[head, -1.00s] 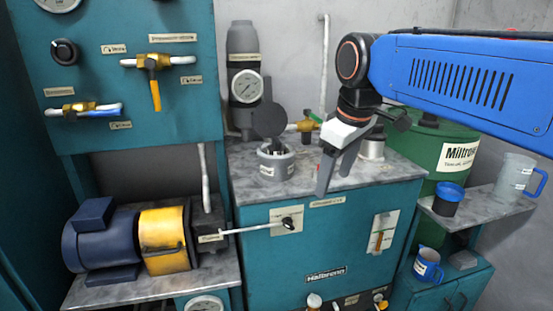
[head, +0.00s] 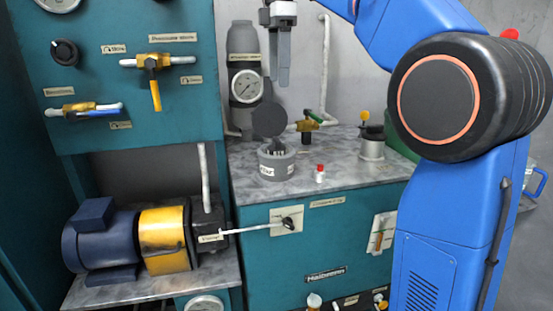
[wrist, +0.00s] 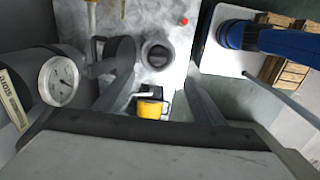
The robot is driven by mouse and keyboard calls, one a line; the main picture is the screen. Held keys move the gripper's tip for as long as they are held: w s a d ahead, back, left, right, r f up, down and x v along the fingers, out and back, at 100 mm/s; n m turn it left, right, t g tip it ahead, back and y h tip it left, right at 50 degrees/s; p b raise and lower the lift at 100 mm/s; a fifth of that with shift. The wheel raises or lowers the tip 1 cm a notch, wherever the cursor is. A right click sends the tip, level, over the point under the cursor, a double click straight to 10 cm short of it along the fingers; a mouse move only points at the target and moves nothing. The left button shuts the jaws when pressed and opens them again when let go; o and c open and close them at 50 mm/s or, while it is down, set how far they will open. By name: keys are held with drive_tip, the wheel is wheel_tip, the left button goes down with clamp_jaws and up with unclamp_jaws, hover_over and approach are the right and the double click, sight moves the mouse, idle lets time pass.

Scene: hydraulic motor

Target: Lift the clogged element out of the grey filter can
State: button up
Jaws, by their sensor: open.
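The grey filter can (head: 277,168) stands on the marble counter. Its round dark lid (head: 270,119) is swung up behind it. The top of a dark element (head: 277,150) shows inside the can; its lower part is hidden. My gripper (head: 283,82) is open and empty, pointing down high above the can and slightly behind it. In the wrist view the can (wrist: 146,47) lies between my two fingers, well below them, with its dark inside visible.
A grey cylinder with a gauge (head: 246,86) stands behind the can, near my gripper. A red-capped bottle (head: 320,174) stands to the can's right. A brass valve (head: 306,126) and a steel can (head: 371,146) are farther right. The counter's front middle is clear.

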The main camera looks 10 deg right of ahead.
hover_over(276, 138)
drive_tip(key=f, duration=1.1)
drive_tip(key=shift+s+d+f, duration=0.1)
drive_tip(key=shift+s+f, duration=0.25)
drive_tip(key=shift+s, duration=0.05)
drive_tip(key=shift+w+f, duration=0.2)
drive_tip(key=shift+f, duration=2.55)
drive_tip(key=shift+c, duration=0.6)
drive_tip(key=c, duration=1.4)
drive_tip(key=shift+c, duration=0.2)
drive_tip(key=shift+r, duration=0.15)
